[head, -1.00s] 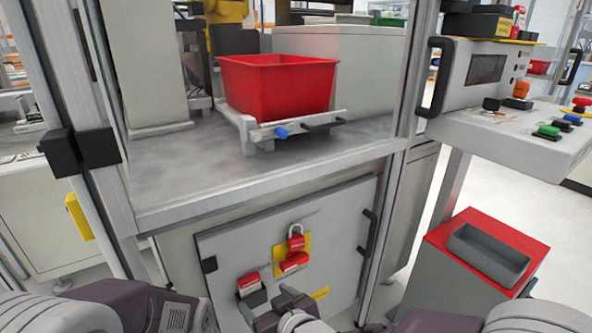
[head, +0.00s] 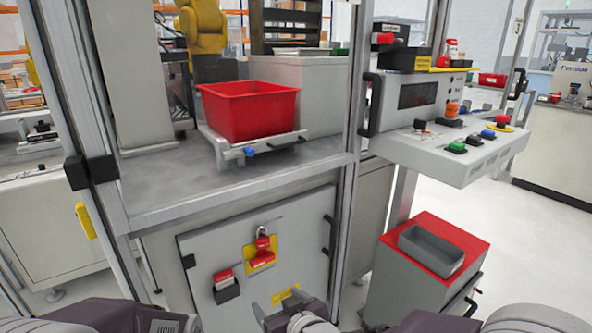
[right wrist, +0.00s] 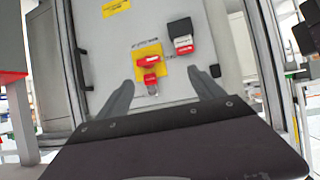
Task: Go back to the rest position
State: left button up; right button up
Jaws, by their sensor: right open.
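My right gripper (head: 277,305) shows at the bottom of the head view, in front of the grey cabinet door (head: 308,240). Its two fingers are apart with nothing between them; they also show in the right wrist view (right wrist: 163,90). A red padlock (head: 262,243) hangs at a yellow-plated red switch (head: 259,261) on the door, above the gripper. In the right wrist view the red switch (right wrist: 150,60) appears between and beyond the fingers, apart from them. My left gripper is not in view; only parts of my arms show along the bottom edge.
A red bin (head: 250,112) sits on a holder on the metal worktop (head: 175,200). Metal frame posts (head: 349,130) stand beside it. A control panel (head: 455,145) with coloured buttons juts out at right. Below it is a red-topped cabinet (head: 470,240) with a grey tray (head: 431,250). Open floor lies far right.

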jog(key=w+d+r+m+g+h+p, duration=0.1)
jog(key=d+r+m+h+p, duration=0.1)
jog(key=d+r+p, duration=0.8)
jog(key=w+d+r+m+h+p, duration=0.1)
jog(key=d+r+m+h+p, duration=0.1)
jog(key=d+r+p, duration=0.85)
jog(key=s+r+m+g+h+p, duration=0.1)
jog(key=s+r+g+p, duration=0.4)
jog(key=p, duration=0.7)
jog(key=s+d+f+g+b, duration=0.1)
jog(key=s+f+g, duration=0.2)
jog(key=s, duration=0.7)
jog(key=shift+f+m+g+b, duration=0.3)
jog(key=shift+f+b, duration=0.05)
jog(key=shift+f, duration=0.6)
